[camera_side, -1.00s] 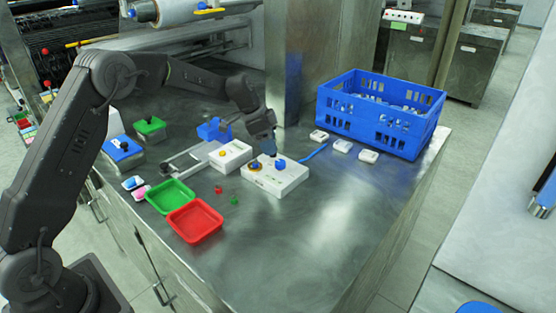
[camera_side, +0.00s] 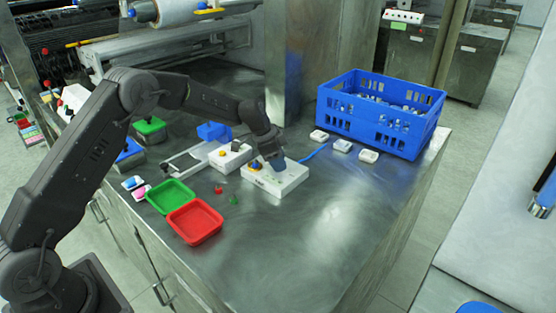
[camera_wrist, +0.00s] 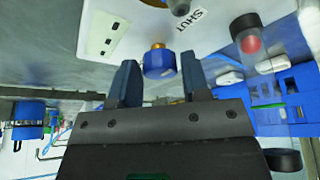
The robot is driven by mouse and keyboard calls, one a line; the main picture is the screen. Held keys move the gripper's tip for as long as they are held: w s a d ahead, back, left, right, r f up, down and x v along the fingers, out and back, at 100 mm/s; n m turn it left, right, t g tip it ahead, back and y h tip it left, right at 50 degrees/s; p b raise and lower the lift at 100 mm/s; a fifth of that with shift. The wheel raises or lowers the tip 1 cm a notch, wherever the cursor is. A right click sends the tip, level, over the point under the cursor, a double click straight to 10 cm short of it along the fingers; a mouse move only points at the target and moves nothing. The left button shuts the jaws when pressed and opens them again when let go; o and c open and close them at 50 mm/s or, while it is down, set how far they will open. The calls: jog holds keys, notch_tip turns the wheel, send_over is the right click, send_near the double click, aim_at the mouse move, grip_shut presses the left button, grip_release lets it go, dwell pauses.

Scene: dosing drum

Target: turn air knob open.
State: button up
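The air knob seems to be the blue knob (camera_wrist: 160,63) on a brass stem in the wrist view. It stands on a white control box (camera_side: 273,182), whose top carries the printed word SHUT in the wrist view. My gripper (camera_wrist: 160,75) is open, with one blue finger on each side of the knob and narrow gaps beside it. In the side view my gripper (camera_side: 277,164) reaches down over the right part of the box and hides the knob.
A second white box (camera_side: 230,156) stands just left of the control box. A green tray (camera_side: 171,197) and a red tray (camera_side: 195,222) lie in front. A blue crate (camera_side: 381,113) stands at the back right. The right front of the table is bare.

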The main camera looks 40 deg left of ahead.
jog(key=c, duration=0.6)
jog(key=shift+o, duration=0.2)
